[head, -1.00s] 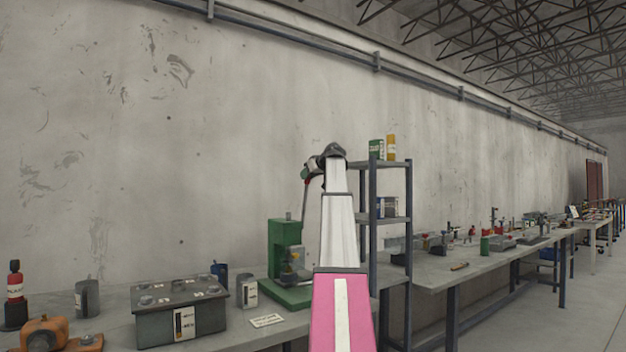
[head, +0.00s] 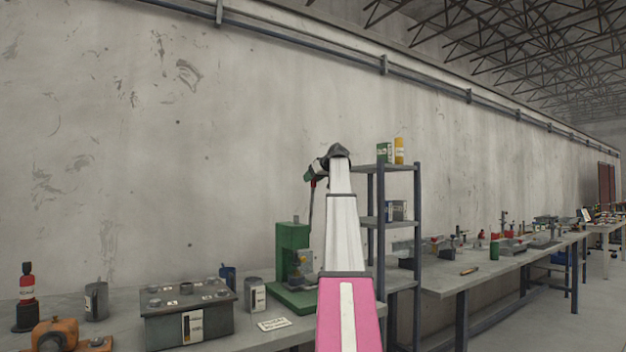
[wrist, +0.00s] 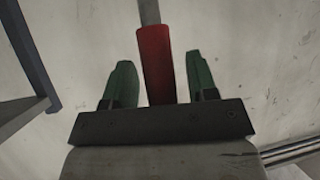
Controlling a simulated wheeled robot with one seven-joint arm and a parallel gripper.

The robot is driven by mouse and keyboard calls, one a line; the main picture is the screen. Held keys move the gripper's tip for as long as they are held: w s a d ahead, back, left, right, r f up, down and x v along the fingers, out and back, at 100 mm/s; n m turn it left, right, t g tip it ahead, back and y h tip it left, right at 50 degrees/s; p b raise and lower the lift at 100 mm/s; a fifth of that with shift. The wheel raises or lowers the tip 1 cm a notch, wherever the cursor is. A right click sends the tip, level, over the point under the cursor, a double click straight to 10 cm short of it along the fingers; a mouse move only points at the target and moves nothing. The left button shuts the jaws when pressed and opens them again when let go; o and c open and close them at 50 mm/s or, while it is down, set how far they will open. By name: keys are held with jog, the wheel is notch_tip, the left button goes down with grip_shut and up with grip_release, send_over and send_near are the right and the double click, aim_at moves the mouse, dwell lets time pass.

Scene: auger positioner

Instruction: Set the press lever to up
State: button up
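The green press (head: 292,250) stands on the bench left of my arm. Its thin grey lever (head: 311,208) rises steeply, nearly upright, to a red handle (head: 313,184) at the top. My gripper (head: 316,177) is at that handle, high above the bench. In the wrist view the red handle (wrist: 156,62) lies between the two green fingers of my gripper (wrist: 160,78). My arm hides part of the press's right side.
A dark shelf rack (head: 418,215) stands just right of my arm. A grey-green battery-like box (head: 188,318), a grey can (head: 255,295) and a label card (head: 274,324) are on the bench left of the press. The wall is close behind.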

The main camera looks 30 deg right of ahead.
jog(key=shift+s, duration=0.1)
jog(key=v, duration=1)
jog(key=shift+s+r, duration=0.2)
jog(key=shift+r, duration=0.05)
